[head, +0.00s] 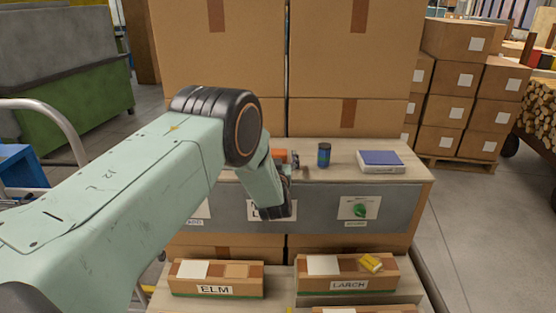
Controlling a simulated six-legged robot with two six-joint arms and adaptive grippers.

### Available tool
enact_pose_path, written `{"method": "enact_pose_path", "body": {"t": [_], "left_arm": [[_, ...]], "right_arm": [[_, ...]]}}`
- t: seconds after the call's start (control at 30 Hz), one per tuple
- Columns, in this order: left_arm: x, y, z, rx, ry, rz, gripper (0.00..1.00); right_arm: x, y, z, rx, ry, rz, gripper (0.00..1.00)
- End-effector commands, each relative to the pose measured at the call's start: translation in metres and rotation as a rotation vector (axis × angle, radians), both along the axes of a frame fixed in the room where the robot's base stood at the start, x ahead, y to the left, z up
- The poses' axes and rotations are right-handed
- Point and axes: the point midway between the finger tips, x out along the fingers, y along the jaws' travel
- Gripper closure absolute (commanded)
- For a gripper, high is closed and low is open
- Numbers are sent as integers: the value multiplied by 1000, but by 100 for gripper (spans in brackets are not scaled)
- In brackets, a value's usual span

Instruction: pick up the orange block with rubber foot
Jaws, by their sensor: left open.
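The orange block (279,156) lies on the wooden top of the bench. My left wrist hides part of it, and I cannot make out its rubber foot. My left gripper (296,160) is open, small and dark at the end of my left arm, right beside the block in the picture. I cannot tell whether it touches the block. My right gripper is not in view.
A dark blue can (324,155) and a blue-topped white box (381,161) stand to the right on the bench top (340,174). Large cartons (350,60) rise behind. Boxes labelled ELM (216,279) and LARCH (340,287) sit below in front.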

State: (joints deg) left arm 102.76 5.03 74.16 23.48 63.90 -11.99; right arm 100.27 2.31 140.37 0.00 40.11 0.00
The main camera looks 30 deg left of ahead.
Motion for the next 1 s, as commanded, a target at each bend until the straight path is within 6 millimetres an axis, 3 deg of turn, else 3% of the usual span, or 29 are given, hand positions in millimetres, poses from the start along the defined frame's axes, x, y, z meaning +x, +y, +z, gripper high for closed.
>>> {"method": "enact_pose_path", "body": {"t": [0.2, 0.43, 1.0], "left_arm": [[12, 2, 0, 1, 0, -1, 15], [12, 2, 0, 0, 1, -2, 15], [12, 2, 0, 1, 0, -2, 63]], "right_arm": [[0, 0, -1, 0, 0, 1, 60], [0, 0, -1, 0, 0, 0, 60], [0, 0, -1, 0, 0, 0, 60]]}}
